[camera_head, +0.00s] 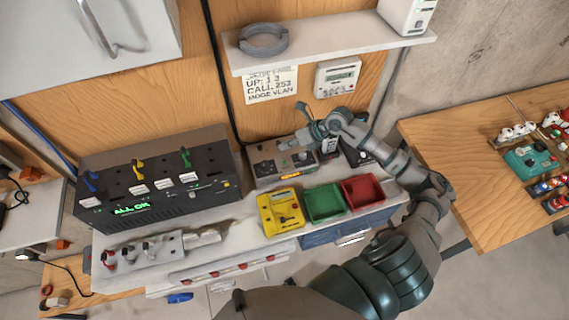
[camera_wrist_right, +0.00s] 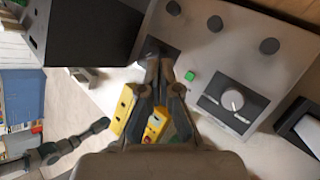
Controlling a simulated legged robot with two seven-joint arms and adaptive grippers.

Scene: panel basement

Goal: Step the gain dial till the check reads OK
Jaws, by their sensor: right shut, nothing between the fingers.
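The grey instrument box (camera_head: 268,172) stands on the bench against the wooden back panel. A small amber display (camera_head: 290,175) glows on its front edge, its text too small to read. In the right wrist view the box face (camera_wrist_right: 208,48) carries a round grey dial (camera_wrist_right: 232,100) with a white mark on a dark plate, and a green button (camera_wrist_right: 189,76). My right gripper (camera_head: 290,145) is over the box; its fingers (camera_wrist_right: 160,66) are shut and empty, left of the green button and apart from the dial. My left gripper is not seen.
A black box (camera_head: 150,183) with coloured levers and a green "ALL OK" readout stands at left. A yellow meter (camera_head: 281,213), green bin (camera_head: 324,203) and red bin (camera_head: 363,192) sit in front. A shelf (camera_head: 330,52) overhangs. A wooden table (camera_head: 460,180) is at right.

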